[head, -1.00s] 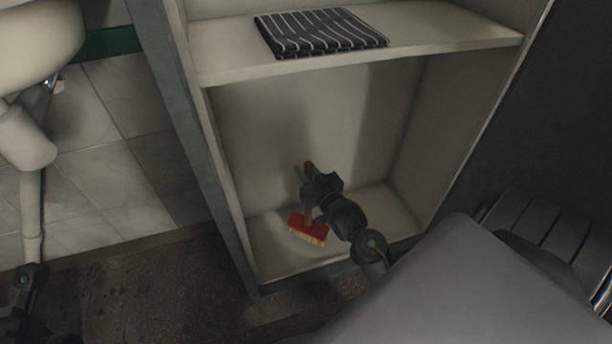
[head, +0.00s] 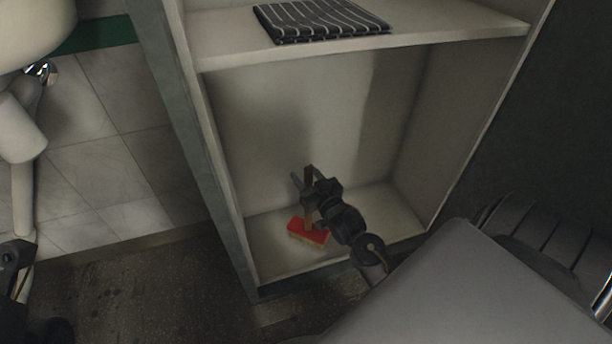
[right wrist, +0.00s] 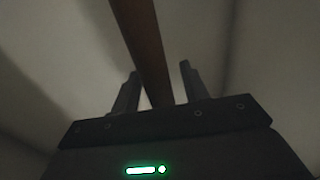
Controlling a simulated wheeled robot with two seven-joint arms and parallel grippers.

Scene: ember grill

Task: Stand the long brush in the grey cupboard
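The long brush has a red head (head: 309,231) with pale bristles and a brown handle (head: 308,184). It stands about upright in the lower compartment of the grey cupboard (head: 190,130), bristles down, seemingly on the compartment floor. My right gripper (head: 306,182) is around the handle. In the right wrist view the handle (right wrist: 143,45) passes between the two spread fingers, with a gap on each side, so this gripper is open. My left arm shows at the left edge, with dark parts (head: 14,262) cut off by the frame; its fingers cannot be made out.
A shelf (head: 440,40) above the compartment carries a dark striped folded cloth (head: 318,22). The cupboard's side walls bound the compartment left and right. The compartment floor (head: 385,208) is clear right of the brush. Tiled wall (head: 100,150) lies left of the cupboard.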

